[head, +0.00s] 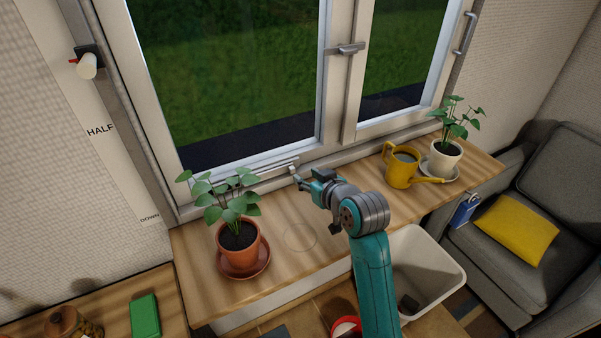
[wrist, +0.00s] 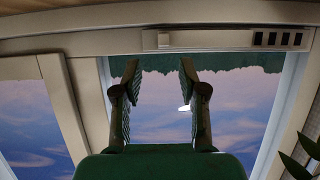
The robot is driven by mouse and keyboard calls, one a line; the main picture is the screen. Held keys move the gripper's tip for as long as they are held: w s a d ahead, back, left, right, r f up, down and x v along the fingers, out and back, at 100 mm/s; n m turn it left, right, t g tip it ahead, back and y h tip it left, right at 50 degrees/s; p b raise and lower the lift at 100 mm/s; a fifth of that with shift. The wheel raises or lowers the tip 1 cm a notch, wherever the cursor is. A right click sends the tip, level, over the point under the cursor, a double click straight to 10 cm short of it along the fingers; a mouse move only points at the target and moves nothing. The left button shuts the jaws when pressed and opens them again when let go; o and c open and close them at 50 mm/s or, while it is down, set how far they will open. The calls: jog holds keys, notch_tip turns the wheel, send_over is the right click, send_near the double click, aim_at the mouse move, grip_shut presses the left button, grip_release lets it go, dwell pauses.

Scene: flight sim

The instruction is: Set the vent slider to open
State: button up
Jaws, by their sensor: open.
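The vent (wrist: 225,40) is a long pale strip along the window frame at the top of the wrist view. Its slider is a small pale block (wrist: 163,40) near the strip's left end, and several dark slots (wrist: 278,39) show at the right end. In the head view the vent strip (head: 268,169) runs along the window's lower frame, behind the potted plant; lettering is too small to read. My gripper (wrist: 158,72) is open and empty, its two fingers apart, with the slider roughly in line with the gap. It also shows beside the strip's right end in the head view (head: 297,178).
A plant in a terracotta pot (head: 238,248) stands left of my arm on the wooden counter (head: 285,275). A yellow watering can (head: 402,168) and a white-potted plant (head: 446,158) stand at the right. A white bin (head: 440,262) is below the counter's front edge.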

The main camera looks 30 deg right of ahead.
jog(key=v, duration=0.5)
dwell(0.5)
